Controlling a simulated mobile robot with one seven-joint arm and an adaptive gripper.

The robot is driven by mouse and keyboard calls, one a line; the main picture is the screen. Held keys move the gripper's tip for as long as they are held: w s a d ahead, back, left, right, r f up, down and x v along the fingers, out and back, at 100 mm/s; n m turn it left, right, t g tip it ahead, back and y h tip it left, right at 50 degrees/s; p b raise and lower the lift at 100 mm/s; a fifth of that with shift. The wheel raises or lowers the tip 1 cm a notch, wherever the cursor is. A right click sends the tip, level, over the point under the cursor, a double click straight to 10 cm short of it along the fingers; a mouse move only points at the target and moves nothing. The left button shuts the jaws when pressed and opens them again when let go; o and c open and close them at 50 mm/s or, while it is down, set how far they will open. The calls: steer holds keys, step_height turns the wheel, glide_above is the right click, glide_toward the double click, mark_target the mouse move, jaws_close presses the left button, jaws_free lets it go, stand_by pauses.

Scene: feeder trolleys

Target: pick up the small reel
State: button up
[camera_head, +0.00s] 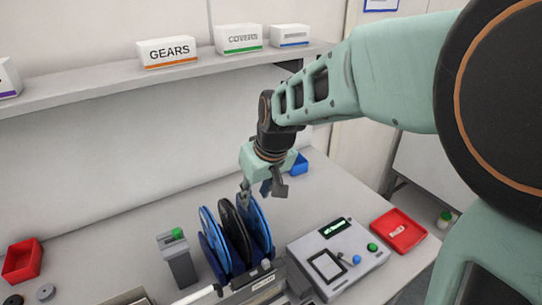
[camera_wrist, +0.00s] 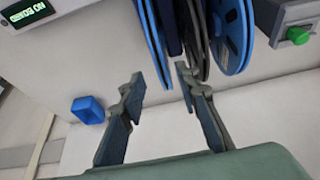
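Three thin reels stand upright side by side in a holder on the bench: a left blue reel (camera_head: 213,241), a black reel (camera_head: 235,236) in the middle and a right blue reel (camera_head: 259,224). I cannot tell for sure which is the small reel. In the wrist view they appear in reverse order: a blue reel (camera_wrist: 155,40), the black reel (camera_wrist: 197,40) and another blue reel (camera_wrist: 233,36). My gripper (camera_head: 263,191) is above the back of the reels, its fingers apart and empty. In the wrist view its fingertips (camera_wrist: 159,74) point toward the reels, short of them.
A grey device with a display (camera_head: 338,255) stands right of the reels, with a red tray (camera_head: 398,231) beyond it. A grey post with a green button (camera_head: 178,260) stands left. A blue bin (camera_head: 299,164) is behind my gripper. A shelf (camera_head: 150,82) runs above.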

mark_target(253, 200)
steer(key=x, duration=0.5)
steer(key=shift+s+a+f+p, duration=0.1)
steer(key=shift+f+p, duration=0.2)
steer(key=shift+f, duration=0.05)
jaws_close()
